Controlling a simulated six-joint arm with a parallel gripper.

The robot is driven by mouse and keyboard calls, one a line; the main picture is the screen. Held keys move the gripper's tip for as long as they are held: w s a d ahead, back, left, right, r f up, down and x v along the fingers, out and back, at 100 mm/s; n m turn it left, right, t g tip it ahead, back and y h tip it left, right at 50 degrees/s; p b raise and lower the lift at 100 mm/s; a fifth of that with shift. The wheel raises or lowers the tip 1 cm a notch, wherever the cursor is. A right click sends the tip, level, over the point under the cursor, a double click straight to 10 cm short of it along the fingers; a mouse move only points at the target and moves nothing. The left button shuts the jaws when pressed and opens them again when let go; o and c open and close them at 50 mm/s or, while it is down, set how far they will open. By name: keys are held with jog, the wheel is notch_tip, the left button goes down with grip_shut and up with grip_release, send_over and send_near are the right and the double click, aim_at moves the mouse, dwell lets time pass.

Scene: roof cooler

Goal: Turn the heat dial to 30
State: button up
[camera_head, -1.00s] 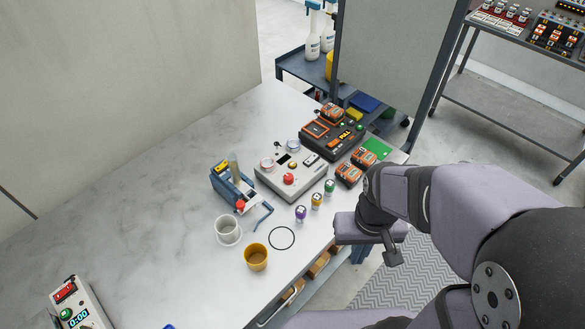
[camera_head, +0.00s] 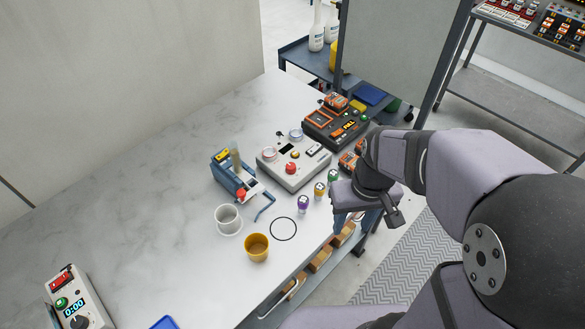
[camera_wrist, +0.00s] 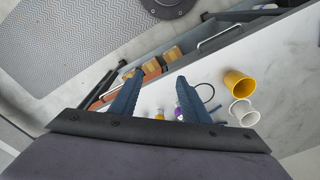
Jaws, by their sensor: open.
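A light grey control box (camera_head: 310,178) stands on the bench in the head view. It has a small dark display, a red button (camera_head: 291,168) and two pale round knobs (camera_head: 269,154) (camera_head: 296,134). A second white box (camera_head: 95,311) at the lower left has a 0:00 display and a black knob (camera_head: 80,322). No label is readable, so I cannot tell which is the heat dial. My gripper (camera_wrist: 160,80) is open and empty in the wrist view. In the head view it hangs by the bench's right edge, right of the grey box, apart from both boxes.
Purple, yellow and green small bottles (camera_head: 303,203) stand between my gripper and the grey box. A black device (camera_head: 335,130) and orange blocks lie behind. A blue stand (camera_head: 228,182), white cup (camera_head: 228,217) and yellow cup (camera_head: 257,248) stand left.

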jog(key=w+a+f+n+t+y+b, duration=0.1)
jog(key=w+a+n+b, duration=0.25)
jog(key=w, duration=0.35)
jog(key=w+a+f+n+t+y+b, duration=0.1)
jog(key=w+a+n+b, duration=0.1)
jog(key=w+b, duration=0.4)
jog(key=n+y+b, duration=0.1)
jog(key=n+b, duration=0.3)
jog(key=b, duration=0.1)
send_near(291, 166)
jog(key=shift+t, duration=0.3)
jog(key=shift+p+x, duration=0.5)
jog(key=shift+x, duration=3.6)
jog(key=shift+s, duration=0.15)
jog(key=shift+c, duration=0.5)
jog(key=c, duration=0.9)
